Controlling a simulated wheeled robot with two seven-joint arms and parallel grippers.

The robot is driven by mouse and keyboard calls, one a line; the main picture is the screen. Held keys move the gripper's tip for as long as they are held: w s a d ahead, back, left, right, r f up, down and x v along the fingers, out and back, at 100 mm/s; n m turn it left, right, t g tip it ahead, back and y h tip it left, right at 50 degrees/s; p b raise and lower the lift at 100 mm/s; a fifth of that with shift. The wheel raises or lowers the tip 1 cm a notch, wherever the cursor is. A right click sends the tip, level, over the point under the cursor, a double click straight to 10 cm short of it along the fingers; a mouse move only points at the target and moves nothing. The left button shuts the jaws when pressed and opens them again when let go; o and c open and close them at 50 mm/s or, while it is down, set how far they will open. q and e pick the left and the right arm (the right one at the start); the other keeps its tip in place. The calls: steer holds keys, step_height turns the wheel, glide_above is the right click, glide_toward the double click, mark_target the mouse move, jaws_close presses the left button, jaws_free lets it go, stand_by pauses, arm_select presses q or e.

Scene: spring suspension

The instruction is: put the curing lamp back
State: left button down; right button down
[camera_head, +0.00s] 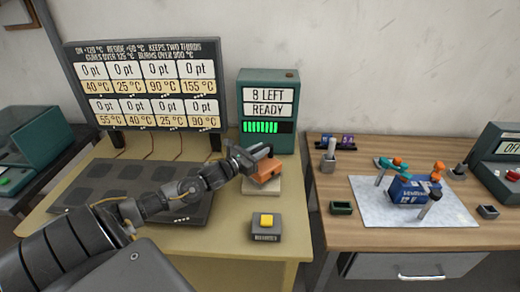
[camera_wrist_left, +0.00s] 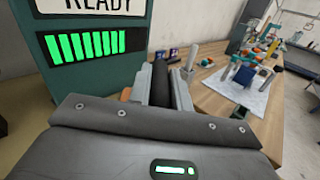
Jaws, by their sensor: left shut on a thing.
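An orange block-shaped thing (camera_head: 265,171), which looks like the curing lamp, is at a pale stand (camera_head: 262,187) in front of the green READY box. My left gripper (camera_head: 258,153) is at its top, shut on it. I cannot tell whether the orange thing rests on the stand or hangs just above it. In the left wrist view only a small orange edge (camera_wrist_left: 126,94) shows beside my left gripper (camera_wrist_left: 172,75); the gripper body hides most of what is held. My right gripper is out of view.
The green READY box (camera_head: 268,90) stands close behind the gripper. A yellow-button box (camera_head: 266,226) is in front of the stand. A dark plate (camera_head: 100,178) and a display board (camera_head: 145,85) are at left. A wooden table (camera_head: 330,185) with a blue assembly (camera_head: 408,190) is at right, across a gap.

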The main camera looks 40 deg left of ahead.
arm_select(q)
steer(key=shift+f, duration=0.15)
steer(key=shift+f, duration=0.2)
steer(key=c, duration=1.3)
jaws_free()
steer(key=shift+s, duration=0.1)
